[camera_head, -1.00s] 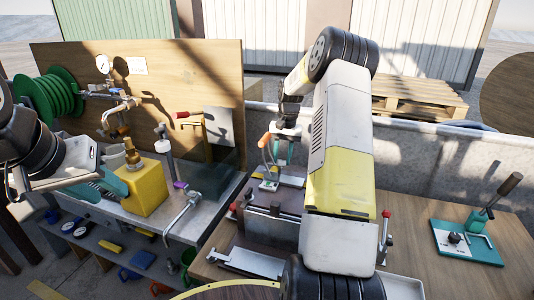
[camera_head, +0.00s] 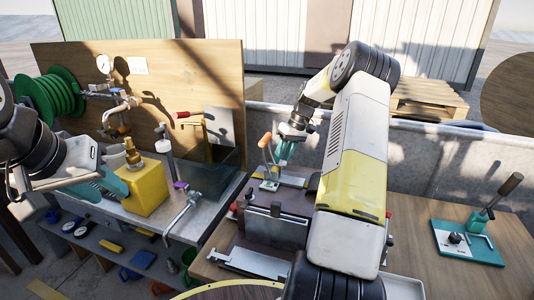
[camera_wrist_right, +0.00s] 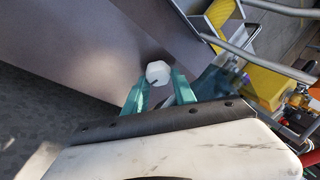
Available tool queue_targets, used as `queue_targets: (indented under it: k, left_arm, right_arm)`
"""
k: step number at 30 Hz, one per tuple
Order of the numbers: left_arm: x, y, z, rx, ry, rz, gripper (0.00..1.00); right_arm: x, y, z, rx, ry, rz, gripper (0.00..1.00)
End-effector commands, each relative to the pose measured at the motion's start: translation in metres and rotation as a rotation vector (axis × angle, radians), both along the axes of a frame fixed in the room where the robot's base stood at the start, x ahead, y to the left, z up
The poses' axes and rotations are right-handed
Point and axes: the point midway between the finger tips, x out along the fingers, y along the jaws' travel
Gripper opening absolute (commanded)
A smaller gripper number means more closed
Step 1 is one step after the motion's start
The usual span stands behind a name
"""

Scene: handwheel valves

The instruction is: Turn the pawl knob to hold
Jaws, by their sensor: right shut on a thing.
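My right gripper (camera_head: 284,153) reaches down over the far part of the right bench, beside an orange-handled lever (camera_head: 266,146). In the right wrist view its teal fingers (camera_wrist_right: 159,92) are shut on a pale, faceted knob (camera_wrist_right: 158,72); I cannot read any marking on it. In the head view this knob is too small to make out. My left gripper (camera_head: 100,187) is open and empty-looking, close to the yellow block (camera_head: 148,190) on the left bench.
A teal plate (camera_head: 466,250) with a black knob (camera_head: 455,238) and a black-handled lever (camera_head: 508,186) lies at the right of the bench. A grey box (camera_head: 275,226) stands in front of my right gripper. The wood between them and the plate is partly clear.

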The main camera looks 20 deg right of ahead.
Motion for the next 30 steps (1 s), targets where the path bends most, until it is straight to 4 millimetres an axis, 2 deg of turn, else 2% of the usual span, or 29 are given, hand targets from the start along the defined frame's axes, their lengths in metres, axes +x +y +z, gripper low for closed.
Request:
queue_targets:
  k: [20,21,24,30]
  left_arm:
    - [0.0,0.0,0.0,0.0,0.0,0.0,0.36]
    - [0.0,0.0,0.0,0.0,0.0,0.0,0.36]
    - [0.0,0.0,0.0,0.0,0.0,0.0,0.36]
    - [0.0,0.0,0.0,0.0,0.0,0.0,0.36]
  right_arm:
    - [-0.0007,-0.0004,-0.0003,0.02,-0.014,0.058,0.0]
    - [-0.0007,-0.0004,-0.0003,0.02,-0.014,0.058,0.36]
    - [-0.0007,-0.0004,-0.0003,0.02,-0.014,0.057,0.54]
    - [-0.0004,-0.0003,-0.0002,0.02,-0.015,0.057,0.54]
